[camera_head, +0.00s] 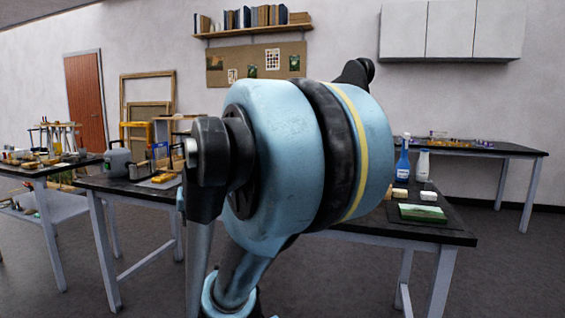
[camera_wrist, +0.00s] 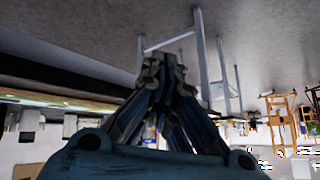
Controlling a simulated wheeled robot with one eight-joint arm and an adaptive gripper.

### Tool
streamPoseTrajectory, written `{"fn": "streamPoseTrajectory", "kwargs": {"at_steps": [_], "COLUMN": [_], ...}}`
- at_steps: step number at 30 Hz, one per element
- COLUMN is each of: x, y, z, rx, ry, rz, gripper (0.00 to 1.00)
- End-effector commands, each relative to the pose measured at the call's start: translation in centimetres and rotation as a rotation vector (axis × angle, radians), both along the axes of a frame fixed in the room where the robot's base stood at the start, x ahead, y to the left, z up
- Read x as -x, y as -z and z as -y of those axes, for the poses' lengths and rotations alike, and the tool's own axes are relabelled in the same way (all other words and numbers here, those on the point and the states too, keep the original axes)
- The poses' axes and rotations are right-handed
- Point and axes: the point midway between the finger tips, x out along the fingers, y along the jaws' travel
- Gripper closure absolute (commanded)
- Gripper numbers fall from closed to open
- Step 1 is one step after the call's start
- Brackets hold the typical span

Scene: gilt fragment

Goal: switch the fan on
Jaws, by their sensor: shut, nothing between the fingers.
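I cannot pick out a fan for certain in either view. A grey rounded device (camera_head: 117,162) stands at the left end of the middle workbench (camera_head: 108,184) in the head view; I cannot tell whether it is the fan, and no switch is clear. My gripper (camera_wrist: 163,62) shows in the wrist view, its dark fingers drawn together with nothing between them. It touches nothing that I can see. In the head view, my own blue and black arm fills the centre, hiding the gripper and the middle of the workbench.
Another table (camera_head: 505,151) stands at the back right, and a cluttered bench (camera_head: 38,170) at the left. Grey floor is open in front.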

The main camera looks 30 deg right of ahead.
Motion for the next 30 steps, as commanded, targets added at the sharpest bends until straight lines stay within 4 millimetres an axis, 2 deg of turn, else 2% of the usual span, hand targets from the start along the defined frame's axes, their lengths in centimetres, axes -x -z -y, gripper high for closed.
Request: {"fn": "streamPoseTrajectory", "kwargs": {"at_steps": [1,6,11,15,18,23,26,30], "x": [-2.3,-8.6,-13.2,-16.2,-17.7,-18.8,-18.6,-17.1], "y": [-1.2,-4.4,-6.8,-8.6,-9.6,-10.5,-10.6,-10.2], "z": [0.6,3.2,7.2,11.9,15.7,22.6,27.1,33.5], "rx": [-0.035,-0.182,-0.327,-0.449,-0.533,-0.658,-0.73,-0.814], "ry": [0.039,0.186,0.34,0.484,0.587,0.764,0.874,1.012], "rz": [0.057,0.245,0.415,0.565,0.675,0.857,0.976,1.135], "gripper": [1.0,1.0,1.0,1.0,1.0,1.0,1.0,1.0]}}
